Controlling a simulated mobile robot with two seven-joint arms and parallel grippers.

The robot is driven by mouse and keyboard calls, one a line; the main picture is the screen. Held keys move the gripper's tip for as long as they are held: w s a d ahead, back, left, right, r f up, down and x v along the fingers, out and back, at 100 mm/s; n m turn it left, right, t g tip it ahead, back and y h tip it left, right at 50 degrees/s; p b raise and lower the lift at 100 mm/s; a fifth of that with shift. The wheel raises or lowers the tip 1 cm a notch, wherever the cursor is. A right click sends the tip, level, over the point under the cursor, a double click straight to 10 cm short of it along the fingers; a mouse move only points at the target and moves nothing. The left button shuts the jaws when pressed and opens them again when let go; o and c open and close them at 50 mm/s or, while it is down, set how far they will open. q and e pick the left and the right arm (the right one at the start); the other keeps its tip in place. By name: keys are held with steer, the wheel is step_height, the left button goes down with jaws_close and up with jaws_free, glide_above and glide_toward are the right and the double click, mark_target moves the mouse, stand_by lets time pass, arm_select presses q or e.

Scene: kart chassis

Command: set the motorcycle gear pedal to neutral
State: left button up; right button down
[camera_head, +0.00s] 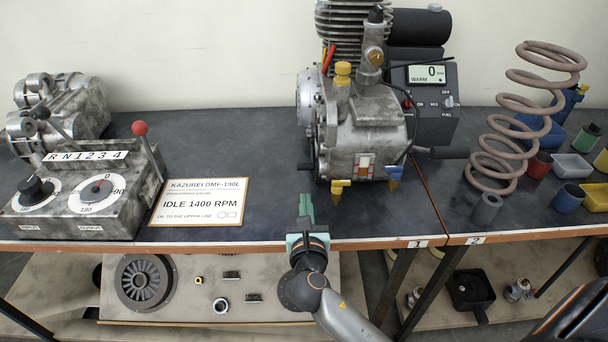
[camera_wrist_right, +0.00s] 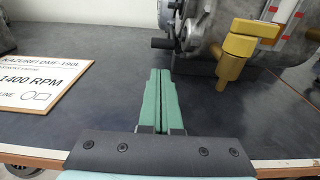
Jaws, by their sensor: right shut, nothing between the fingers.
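The grey metal engine (camera_head: 365,125) stands on the dark bench and also fills the upper right of the right wrist view (camera_wrist_right: 208,22). A short dark peg (camera_wrist_right: 161,43) sticks out to the left at its lower left side; it looks like the gear pedal, but I cannot tell its gear position. My right gripper (camera_head: 305,200) has green fingers, shut and empty, just in front of the engine's lower left. In the right wrist view the fingertips (camera_wrist_right: 160,74) point toward the peg and appear apart from it. My left gripper is not in view.
Yellow fittings (camera_wrist_right: 235,45) hang at the engine's front, right of my fingers. A sign (camera_head: 200,202) reading "IDLE 1400 RPM" lies left. A dial box (camera_head: 82,215) with a red-knobbed lever stands farther left. A coil spring (camera_head: 500,150) and small cups stand right.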

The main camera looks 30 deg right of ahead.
steer(key=shift+w+d, duration=0.1)
steer(key=shift+w, duration=0.15)
arm_select(q)
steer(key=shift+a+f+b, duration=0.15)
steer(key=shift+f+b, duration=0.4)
steer(key=shift+b, duration=0.25)
arm_select(e)
steer(key=x, duration=0.9)
steer(key=shift+w+d, duration=0.15)
steer(key=shift+w, duration=0.1)
